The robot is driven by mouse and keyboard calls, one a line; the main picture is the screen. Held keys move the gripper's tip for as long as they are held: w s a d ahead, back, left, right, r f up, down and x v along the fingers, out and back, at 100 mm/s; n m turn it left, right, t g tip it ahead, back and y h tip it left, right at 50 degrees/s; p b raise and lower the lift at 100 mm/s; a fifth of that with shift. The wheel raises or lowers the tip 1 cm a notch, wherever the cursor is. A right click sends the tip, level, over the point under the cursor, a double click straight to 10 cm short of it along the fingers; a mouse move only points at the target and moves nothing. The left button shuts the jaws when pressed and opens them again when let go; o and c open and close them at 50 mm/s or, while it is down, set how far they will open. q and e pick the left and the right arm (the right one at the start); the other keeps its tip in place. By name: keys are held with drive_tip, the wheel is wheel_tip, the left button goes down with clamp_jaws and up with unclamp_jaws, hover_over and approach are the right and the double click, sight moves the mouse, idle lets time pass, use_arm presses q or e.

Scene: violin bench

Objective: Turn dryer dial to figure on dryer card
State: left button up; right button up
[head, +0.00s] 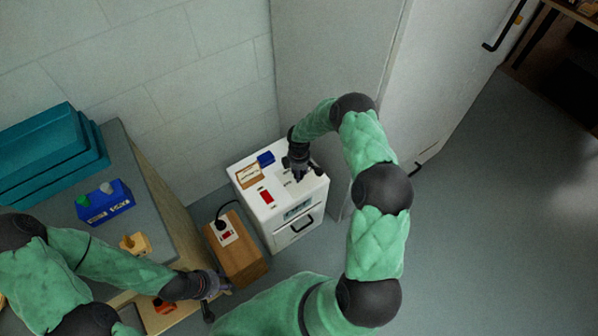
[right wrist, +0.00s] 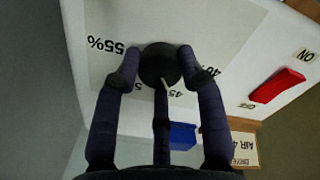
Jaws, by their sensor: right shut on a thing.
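The white dryer box (head: 282,218) stands on the floor against the wall. My right gripper (head: 297,172) is over its top. In the right wrist view, my right gripper (right wrist: 160,75) has its fingers closed around the black dial (right wrist: 158,62). The printed scale around it shows 55%, a partly hidden figure, 45 and 40%. A white mark on the dial lies close to the 45. The dryer card (head: 250,175) lies on the box top; in the right wrist view it (right wrist: 244,146) is cut off, reading "AIR 4". My left gripper (head: 213,285) is low at the left; its fingers are unclear.
A red switch (right wrist: 278,85) with ON and OFF labels and a blue block (right wrist: 183,135) are on the dryer top. A wooden box with a socket (head: 236,250) stands left of the dryer. A bench holds a blue box (head: 105,203). Floor at right is clear.

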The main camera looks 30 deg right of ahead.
drive_tip(key=n+p, duration=0.1)
drive_tip(key=n, duration=0.4)
drive_tip(key=shift+w+r+n, duration=0.1)
drive_tip(key=shift+w+n, duration=0.05)
drive_tip(key=shift+n, duration=0.15)
drive_tip(key=n, duration=0.4)
drive_tip(key=shift+a+n+p, duration=0.1)
drive_tip(key=shift+n+p, duration=0.2)
drive_tip(key=shift+p, duration=0.05)
drive_tip(key=o, duration=1.1)
drive_tip(key=shift+o, duration=0.2)
wheel_tip(320, 180, up, 12)
drive_tip(key=shift+a, duration=0.1)
